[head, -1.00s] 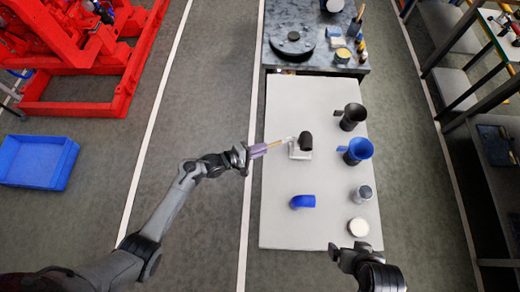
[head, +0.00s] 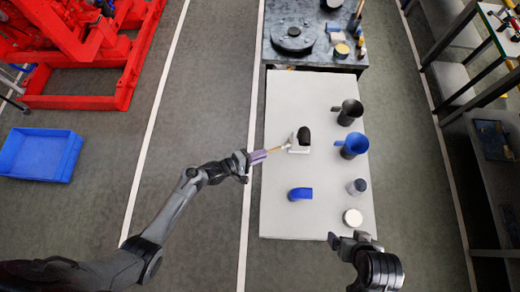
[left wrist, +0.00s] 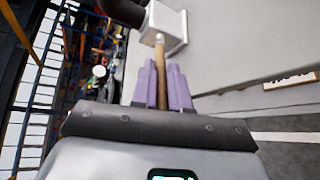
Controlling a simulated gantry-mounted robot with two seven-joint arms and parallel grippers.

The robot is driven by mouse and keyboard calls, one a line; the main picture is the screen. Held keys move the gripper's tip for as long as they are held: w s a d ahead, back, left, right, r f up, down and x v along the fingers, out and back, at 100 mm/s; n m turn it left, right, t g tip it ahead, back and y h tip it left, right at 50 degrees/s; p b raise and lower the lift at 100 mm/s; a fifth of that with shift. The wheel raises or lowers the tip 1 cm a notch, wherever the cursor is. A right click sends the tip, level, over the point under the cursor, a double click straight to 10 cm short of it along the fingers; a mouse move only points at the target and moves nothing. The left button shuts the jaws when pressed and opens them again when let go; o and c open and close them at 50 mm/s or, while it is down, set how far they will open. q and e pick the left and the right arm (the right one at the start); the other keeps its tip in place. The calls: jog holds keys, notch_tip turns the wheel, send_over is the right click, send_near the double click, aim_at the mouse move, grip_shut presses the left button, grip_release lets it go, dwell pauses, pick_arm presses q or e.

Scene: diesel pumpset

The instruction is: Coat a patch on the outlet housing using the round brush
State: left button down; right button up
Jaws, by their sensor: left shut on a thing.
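The outlet housing, a white block with a black elbow on top (head: 303,136), stands on the pale table, left of its middle. In the left wrist view its white part (left wrist: 166,27) is straight ahead, with the black elbow at the top edge. My left gripper (head: 257,157) is shut on the wooden handle of the round brush (head: 274,150), left of the housing. Its purple fingers (left wrist: 162,90) hold the handle (left wrist: 160,70). The brush's pale tip is at the white part's near-left side; I cannot tell if it touches. My right gripper (head: 350,238) is empty, its fingers apart, at the table's near edge.
A blue elbow (head: 300,193) lies nearer on the table (head: 285,220). Along the right stand a black jug (head: 349,112), a blue jug (head: 353,146), a grey jar (head: 357,186) and a white disc (head: 352,217). A dark bench (head: 275,55) stands behind.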

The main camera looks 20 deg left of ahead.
pick_arm(q)
jog(key=shift+s+d+p, duration=0.2)
jog(key=shift+s+p, duration=0.15)
jog(key=shift+s, duration=0.4)
jog(key=shift+a, duration=0.15)
jog(key=shift+s+a+p, duration=0.15)
jog(key=shift+s+a, duration=0.15)
jog(key=shift+a, duration=0.65)
jog(key=shift+s+a+p, duration=0.2)
jog(key=shift+s+a, duration=0.05)
jog(key=shift+a, duration=0.65)
jog(key=shift+s+a+p, duration=0.15)
jog(key=shift+s+a, duration=0.15)
jog(key=shift+a, duration=0.65)
jog(key=a, duration=0.2)
jog(key=shift+s+a, duration=0.35)
jog(key=shift+a, duration=0.05)
